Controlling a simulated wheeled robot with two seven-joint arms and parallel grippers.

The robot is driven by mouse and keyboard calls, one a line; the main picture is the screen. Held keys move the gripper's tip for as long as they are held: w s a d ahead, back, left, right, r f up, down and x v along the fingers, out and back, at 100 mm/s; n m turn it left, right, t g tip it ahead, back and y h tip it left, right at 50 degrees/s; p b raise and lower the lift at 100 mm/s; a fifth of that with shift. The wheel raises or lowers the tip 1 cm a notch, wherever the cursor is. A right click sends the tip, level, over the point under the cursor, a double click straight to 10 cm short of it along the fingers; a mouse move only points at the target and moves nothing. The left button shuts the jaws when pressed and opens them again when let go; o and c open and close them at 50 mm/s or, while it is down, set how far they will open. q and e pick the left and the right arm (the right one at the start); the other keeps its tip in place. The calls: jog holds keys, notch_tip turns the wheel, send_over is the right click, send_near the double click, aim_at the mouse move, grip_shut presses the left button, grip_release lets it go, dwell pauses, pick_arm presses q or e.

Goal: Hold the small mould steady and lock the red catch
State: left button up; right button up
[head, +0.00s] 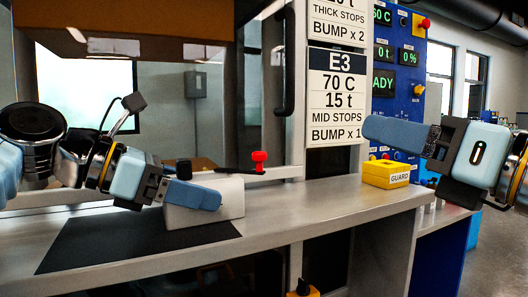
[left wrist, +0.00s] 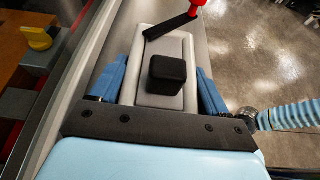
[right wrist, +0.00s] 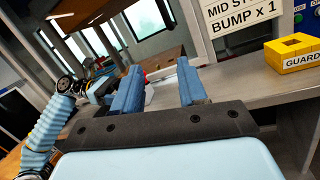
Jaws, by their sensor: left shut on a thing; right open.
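The small mould (head: 224,197) is a pale grey block on the bench, at the edge of a black mat. It also shows in the left wrist view (left wrist: 146,98), with a black knob (left wrist: 167,75) on top. The red catch (head: 260,157) is a red knob on a black lever (left wrist: 170,27) at the mould's far end. My left gripper (head: 197,194) is shut on the mould, one finger along each side. My right gripper (head: 402,133) is open and empty in the air to the right, well apart from the catch. It also shows in the right wrist view (right wrist: 158,90).
A yellow GUARD box (head: 386,174) stands on the bench below my right gripper. The black mat (head: 130,239) lies on the bench at left. A white post with an E3 sign (head: 337,95) rises behind. The bench front (head: 310,215) between mould and box is clear.

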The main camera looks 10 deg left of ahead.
aim_at(262, 153)
jog(key=s+a+f+n+h, duration=0.2)
jog(key=s+a+f+h, duration=0.1)
jog(key=a, duration=0.7)
jog(key=x, duration=1.2)
jog(key=shift+f, duration=0.2)
grip_shut()
